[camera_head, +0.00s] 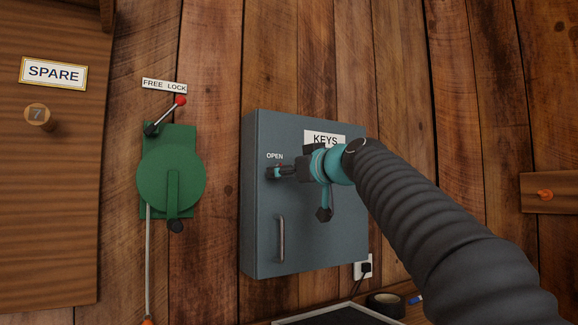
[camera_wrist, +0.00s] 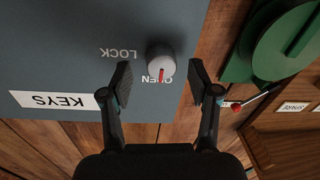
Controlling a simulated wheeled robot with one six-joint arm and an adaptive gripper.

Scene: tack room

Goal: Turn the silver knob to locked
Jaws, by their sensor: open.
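The silver knob (camera_wrist: 161,60) is on the front of the grey key cabinet (camera_wrist: 60,40), seen upside down in the wrist view. Its red mark points at the OPEN label (camera_wrist: 160,78), and the LOCK label (camera_wrist: 117,53) is beside it. My gripper (camera_wrist: 160,70) is open, with one finger on each side of the knob in the picture and gaps on both sides. I cannot tell how deep the fingertips reach. In the head view my gripper (camera_head: 274,173) is at the upper left of the cabinet (camera_head: 262,230), below the OPEN label, and hides the knob.
A KEYS sign (camera_head: 324,138) and a vertical door handle (camera_head: 281,239) are on the cabinet. Left of it, a green reel (camera_head: 165,180) has a red-tipped lever (camera_head: 178,102) under a FREE LOCK label (camera_head: 164,86). A power socket (camera_head: 361,267) is below right.

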